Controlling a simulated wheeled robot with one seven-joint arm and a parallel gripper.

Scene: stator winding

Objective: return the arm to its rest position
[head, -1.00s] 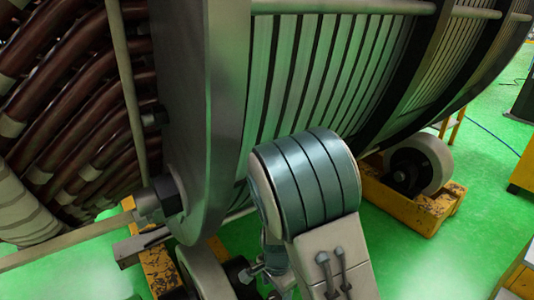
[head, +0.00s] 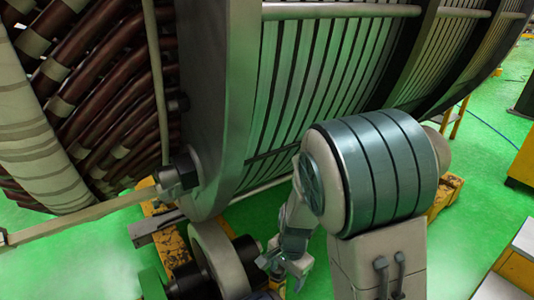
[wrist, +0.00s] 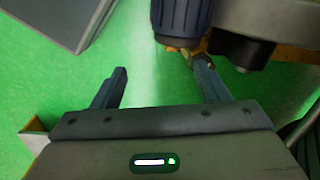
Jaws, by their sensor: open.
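My gripper (wrist: 160,88) is open in the wrist view, its two dark fingers wide apart with only green floor between them. In the head view my gripper (head: 284,268) is small and low, left of my large banded arm joint, hanging in front of the stator and near a roller. It holds nothing that I can see. The large stator (head: 330,90) fills the upper part of the head view, with brown and cream coil ends (head: 80,110) at its left. My upper arm hides part of the stator's lower side.
A pale roller (head: 217,262) stands under the stator, left of my gripper. Yellow support parts (head: 442,195) show behind my arm. In the wrist view, a dark blue-grey cylinder (wrist: 182,18) and a dark block (wrist: 240,48) lie beyond the fingers; a grey panel (wrist: 60,20) is upper left.

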